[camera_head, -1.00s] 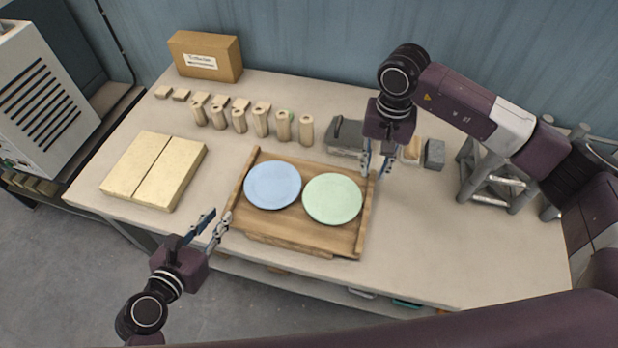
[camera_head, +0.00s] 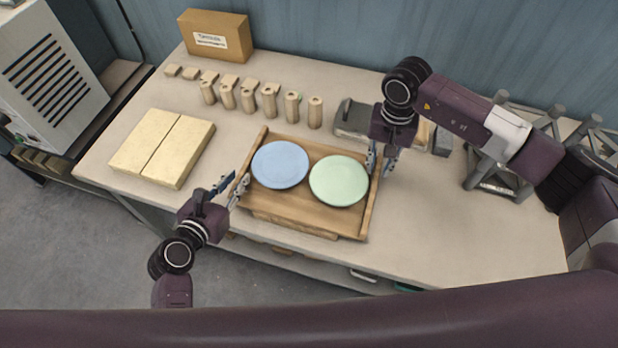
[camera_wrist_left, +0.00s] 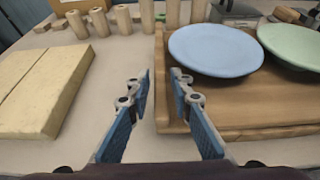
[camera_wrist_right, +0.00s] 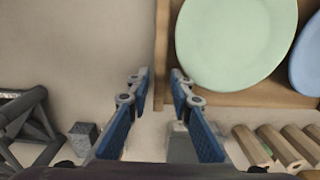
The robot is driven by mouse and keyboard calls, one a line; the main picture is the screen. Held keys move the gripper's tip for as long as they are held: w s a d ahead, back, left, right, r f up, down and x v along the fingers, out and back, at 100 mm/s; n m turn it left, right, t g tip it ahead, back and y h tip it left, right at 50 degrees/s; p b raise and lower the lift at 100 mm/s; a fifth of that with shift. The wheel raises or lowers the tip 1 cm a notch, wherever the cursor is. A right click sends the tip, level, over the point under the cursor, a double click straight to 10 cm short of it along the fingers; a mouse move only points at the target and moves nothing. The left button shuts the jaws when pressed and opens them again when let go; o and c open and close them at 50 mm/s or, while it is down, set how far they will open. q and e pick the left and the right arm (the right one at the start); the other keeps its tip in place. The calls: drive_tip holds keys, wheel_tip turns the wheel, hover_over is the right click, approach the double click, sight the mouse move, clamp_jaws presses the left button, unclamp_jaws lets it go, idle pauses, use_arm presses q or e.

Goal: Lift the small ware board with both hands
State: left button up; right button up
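The small ware board (camera_head: 290,216) is a wooden tray with raised side rails, flat on the bench. It carries a blue plate (camera_head: 280,164) and a green plate (camera_head: 339,181). My left gripper (camera_head: 236,188) is open at the board's left side. In the left wrist view the board's left rail (camera_wrist_left: 160,70) shows between the open fingertips (camera_wrist_left: 160,78). My right gripper (camera_head: 382,160) is open at the board's far right corner. In the right wrist view a side rail (camera_wrist_right: 162,45) lines up between its open fingertips (camera_wrist_right: 160,75). I cannot tell whether the fingers touch the rails.
Two pale slabs (camera_head: 162,148) lie left of the board. Several wooden cylinders (camera_head: 270,100) stand behind it, with a cardboard box (camera_head: 216,36) further back. A grey block (camera_head: 355,117) sits behind the board near my right gripper. The bench is clear at front right.

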use_arm(q)
drive_tip(key=shift+w+d+f, duration=0.25)
drive_tip(key=shift+w, duration=0.35)
use_arm(e)
drive_tip(key=shift+f, duration=0.65)
use_arm(q)
clamp_jaws()
use_arm(e)
clamp_jaws()
use_arm(q)
drive_tip(key=shift+r, duration=0.1)
use_arm(e)
drive_tip(key=shift+r, duration=0.1)
